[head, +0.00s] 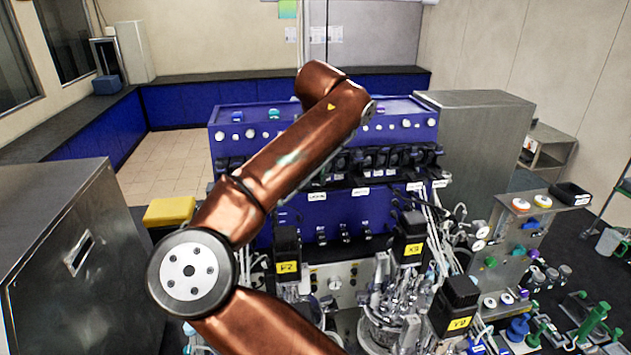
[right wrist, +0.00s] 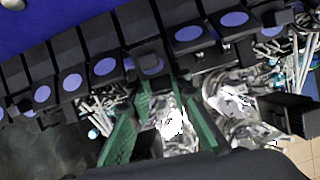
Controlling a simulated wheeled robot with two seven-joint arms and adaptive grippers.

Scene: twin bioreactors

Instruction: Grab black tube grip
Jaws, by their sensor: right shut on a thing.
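A row of black tube grips with round blue-violet faces (right wrist: 105,66) runs across the right wrist view. One black tube grip (right wrist: 151,64) in this row lies at the tips of my right gripper (right wrist: 163,92). The gripper's two green fingers reach up to it from either side, and it is shut on this grip. The contact itself is partly hidden. In the head view the row of black grips (head: 405,157) runs along the front of the blue bioreactor unit (head: 300,212). My copper arm hides part of the row there, and I cannot make out the fingers.
Glass vessels with metal fittings (head: 385,320) and black yellow-labelled blocks (head: 288,262) stand below the row. Thin tubes (head: 436,225) hang at its right end. A steel cabinet (head: 60,260) stands at left; a cluttered bench (head: 600,285) is at right.

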